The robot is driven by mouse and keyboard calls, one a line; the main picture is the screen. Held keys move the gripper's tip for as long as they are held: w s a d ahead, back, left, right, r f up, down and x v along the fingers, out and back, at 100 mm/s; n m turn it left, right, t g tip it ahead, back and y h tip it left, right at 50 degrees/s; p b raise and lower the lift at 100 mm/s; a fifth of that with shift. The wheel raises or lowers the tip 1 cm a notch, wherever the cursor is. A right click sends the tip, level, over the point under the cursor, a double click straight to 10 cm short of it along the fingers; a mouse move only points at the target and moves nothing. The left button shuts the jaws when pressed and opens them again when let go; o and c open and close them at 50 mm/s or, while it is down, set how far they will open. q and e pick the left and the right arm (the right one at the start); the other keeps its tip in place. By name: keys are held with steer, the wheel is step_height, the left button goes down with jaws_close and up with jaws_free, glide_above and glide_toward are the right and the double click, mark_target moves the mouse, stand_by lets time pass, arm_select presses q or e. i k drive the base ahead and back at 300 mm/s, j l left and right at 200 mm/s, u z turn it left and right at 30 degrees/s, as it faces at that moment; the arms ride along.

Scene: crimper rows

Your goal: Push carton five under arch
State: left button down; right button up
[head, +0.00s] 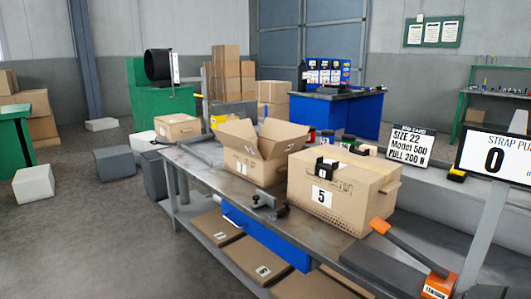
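Carton five (348,207) is a closed brown box with a white "5" label on its front. It sits upright on the grey workbench (214,178), right of the middle of the view. A small black device (326,168) shows at its upper front edge; I cannot tell whether it is fixed to the box. A tan strap or tape line runs over its top. I cannot make out an arch for certain; a grey post with a "STRAP PU… 0" display (495,160) stands to the right of the carton. Neither of my grippers is in view.
An open-flapped carton (258,152) stands left of carton five. A grey-black clamp-like tool (262,202) lies at the bench's front edge. An orange-handled tool (437,285) lies right of the carton. Flat cartons (254,262) lie on the lower shelf. The floor at left is partly clear.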

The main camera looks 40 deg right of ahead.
mark_target(363, 189)
steer(key=i+u, duration=0.25)
steer(key=i, duration=0.55)
steer(key=i+l+u, duration=0.25)
steer(key=i, duration=0.55)
steer(key=i+u, duration=0.1)
steer(key=u, duration=0.3)
steer(key=i+u, duration=0.1)
steer(key=u, duration=0.7)
steer(key=i+l+u, duration=0.1)
steer(key=u, duration=5.8)
